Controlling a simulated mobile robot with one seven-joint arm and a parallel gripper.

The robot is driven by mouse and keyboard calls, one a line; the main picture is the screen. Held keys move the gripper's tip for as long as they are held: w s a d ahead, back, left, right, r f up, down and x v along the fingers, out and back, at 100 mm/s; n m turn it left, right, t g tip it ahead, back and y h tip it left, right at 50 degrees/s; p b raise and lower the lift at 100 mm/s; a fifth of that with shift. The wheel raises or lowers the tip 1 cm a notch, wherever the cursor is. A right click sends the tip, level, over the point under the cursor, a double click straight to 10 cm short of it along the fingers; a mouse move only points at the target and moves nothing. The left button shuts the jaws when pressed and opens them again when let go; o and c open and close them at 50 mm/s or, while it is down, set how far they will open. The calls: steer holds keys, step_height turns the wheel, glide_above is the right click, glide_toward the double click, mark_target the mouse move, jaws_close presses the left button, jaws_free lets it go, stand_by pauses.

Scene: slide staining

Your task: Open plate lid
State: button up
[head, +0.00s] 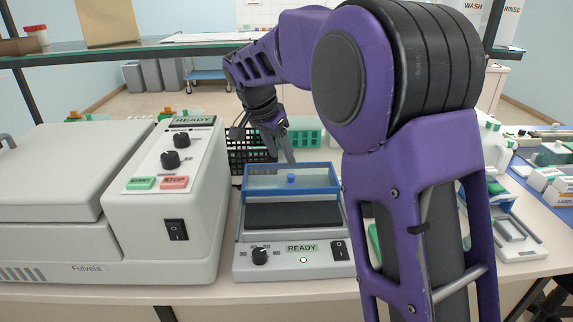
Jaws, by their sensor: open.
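The plate lid is a clear cover with a blue frame (262,196) and a small blue knob (291,178). It is at the rear of a grey plate device (322,262) with a READY label, a dial and a switch. A dark plate surface (290,217) shows in front of and below the lid's blue edge. My gripper (284,148) is open, pointing down just behind and above the knob. It appears apart from the knob. One finger partly hides the other.
A large grey machine (60,185) with START and STOP buttons stands close on the left. A black rack (245,150) and a green rack (308,138) stand behind the plate device. A shelf (180,48) crosses above. My arm hides the area to the right.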

steer(key=p+v, duration=0.1)
steer(key=v, duration=0.9)
